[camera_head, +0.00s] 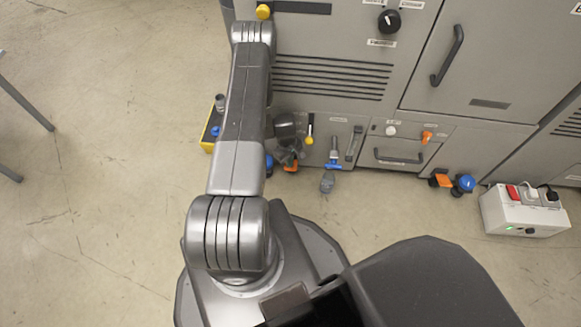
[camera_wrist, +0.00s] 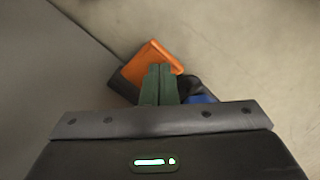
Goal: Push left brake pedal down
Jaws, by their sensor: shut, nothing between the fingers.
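The left brake pedal (camera_head: 291,168) is orange and sits low at the machine's foot, partly hidden by my gripper (camera_head: 291,155) in the head view. In the wrist view the pedal (camera_wrist: 147,60) is an orange block on a dark body, tilted in the picture. My gripper's green fingers (camera_wrist: 159,70) are together and empty, and overlap the pedal's orange face. I cannot tell whether they touch it. A blue part (camera_wrist: 203,98) shows right of the fingers. A second orange pedal (camera_head: 440,180) stands farther right in the head view.
The grey machine front (camera_head: 330,70) rises behind the pedals. A blue-handled valve (camera_head: 333,165) sticks out right of my gripper. A blue caster (camera_head: 464,184) and a white switch box (camera_head: 522,214) stand farther right. Open floor (camera_head: 100,180) lies left.

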